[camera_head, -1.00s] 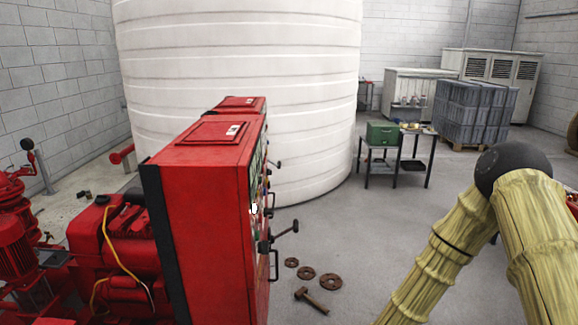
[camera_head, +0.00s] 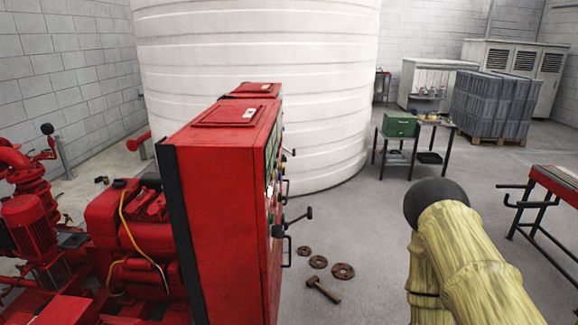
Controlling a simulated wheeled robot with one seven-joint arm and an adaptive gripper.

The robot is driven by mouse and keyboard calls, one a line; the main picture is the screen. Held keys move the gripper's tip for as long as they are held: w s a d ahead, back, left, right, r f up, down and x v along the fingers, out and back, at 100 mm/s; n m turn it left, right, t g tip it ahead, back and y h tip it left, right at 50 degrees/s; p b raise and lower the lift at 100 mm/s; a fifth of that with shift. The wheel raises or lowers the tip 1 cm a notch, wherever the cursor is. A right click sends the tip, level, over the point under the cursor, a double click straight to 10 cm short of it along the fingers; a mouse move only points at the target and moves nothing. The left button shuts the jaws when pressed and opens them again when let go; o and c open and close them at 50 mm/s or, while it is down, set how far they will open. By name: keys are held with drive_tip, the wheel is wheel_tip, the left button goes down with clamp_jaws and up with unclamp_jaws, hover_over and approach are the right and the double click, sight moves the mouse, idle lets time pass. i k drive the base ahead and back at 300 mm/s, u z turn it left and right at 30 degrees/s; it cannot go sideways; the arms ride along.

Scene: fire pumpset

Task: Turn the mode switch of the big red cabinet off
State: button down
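The big red cabinet (camera_head: 222,210) stands left of centre, upright, seen mostly from its side. Its front panel (camera_head: 273,175) faces right and shows only at a steep slant. Levers and handles (camera_head: 303,218) stick out from it; I cannot tell which part is the mode switch. My arm, in a yellowish sleeve with a dark round joint, is at the lower right, apart from the cabinet. My gripper is not in view.
A second red cabinet (camera_head: 255,89) stands behind the first. Red pumps (camera_head: 28,225) are at left. A white tank (camera_head: 260,60) fills the back. A hammer (camera_head: 323,290) and rusty flanges (camera_head: 343,271) lie on the floor. A red-topped table (camera_head: 556,183) stands at right.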

sight(277, 230)
drive_tip(key=z, duration=0.05)
drive_tip(key=k, duration=0.5)
drive_tip(key=z, duration=1.25)
drive_tip(key=i, duration=0.75)
drive_tip(key=u, duration=0.8)
drive_tip(key=i, duration=0.4)
drive_tip(key=u, duration=0.55)
